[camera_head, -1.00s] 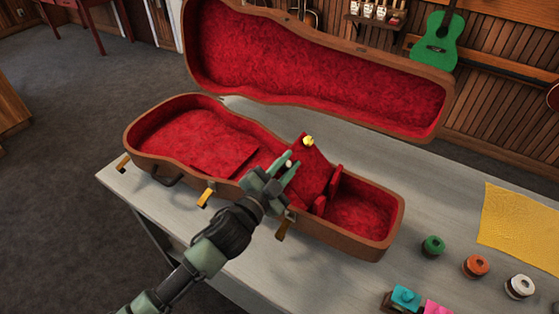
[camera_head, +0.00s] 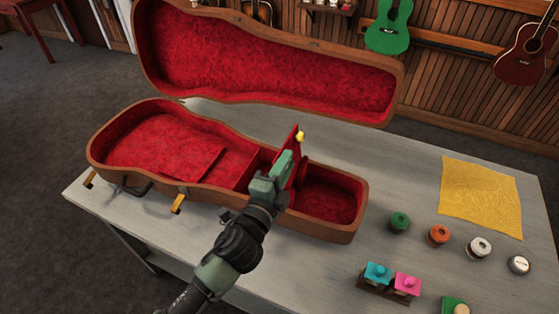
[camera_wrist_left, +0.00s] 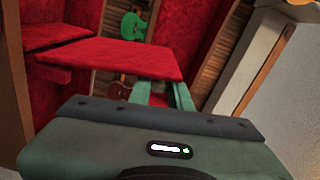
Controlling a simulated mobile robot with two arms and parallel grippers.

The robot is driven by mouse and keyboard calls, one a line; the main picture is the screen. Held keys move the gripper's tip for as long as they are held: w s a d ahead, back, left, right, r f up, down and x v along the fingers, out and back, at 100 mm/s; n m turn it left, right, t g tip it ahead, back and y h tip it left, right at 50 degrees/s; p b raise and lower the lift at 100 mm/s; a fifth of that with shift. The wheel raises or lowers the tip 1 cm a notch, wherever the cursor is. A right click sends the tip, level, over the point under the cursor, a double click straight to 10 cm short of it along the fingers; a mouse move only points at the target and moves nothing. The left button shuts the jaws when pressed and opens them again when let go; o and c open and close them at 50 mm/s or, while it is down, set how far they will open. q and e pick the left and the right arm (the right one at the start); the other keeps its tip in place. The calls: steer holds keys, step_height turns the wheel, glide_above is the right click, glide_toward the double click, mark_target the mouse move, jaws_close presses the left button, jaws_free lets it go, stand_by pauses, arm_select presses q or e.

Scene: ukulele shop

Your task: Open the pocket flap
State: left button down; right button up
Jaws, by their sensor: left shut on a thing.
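The open ukulele case (camera_head: 325,232) lies on the table, brown outside with red plush lining. Its pocket flap (camera_head: 294,150), a red panel with a yellow knob (camera_head: 300,136), stands raised and nearly edge-on above the case's inner pocket area. My left gripper (camera_head: 287,166) is shut on the flap, reaching over the case's near wall. In the left wrist view the flap (camera_wrist_left: 110,57) stretches across in front of the green fingers (camera_wrist_left: 163,93); the exact contact is partly hidden. My right gripper is not in view.
The case lid (camera_head: 270,60) stands open behind. To the right lie a yellow cloth (camera_head: 482,195), several small round tins, including a green one (camera_head: 399,222), and cyan (camera_head: 377,272) and pink (camera_head: 407,284) blocks on a holder.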

arm_select(q)
steer(key=shift+d, duration=0.15)
stand_by(0.3)
steer(key=c, duration=1.3)
jaws_free()
steer(key=shift+s, duration=0.1)
steer(key=shift+s+f, duration=0.15)
steer(key=shift+s, duration=0.1)
steer(key=b+v, duration=0.2)
steer(key=v, duration=0.5)
steer(key=shift+s, duration=0.1)
steer(key=shift+a, duration=0.2)
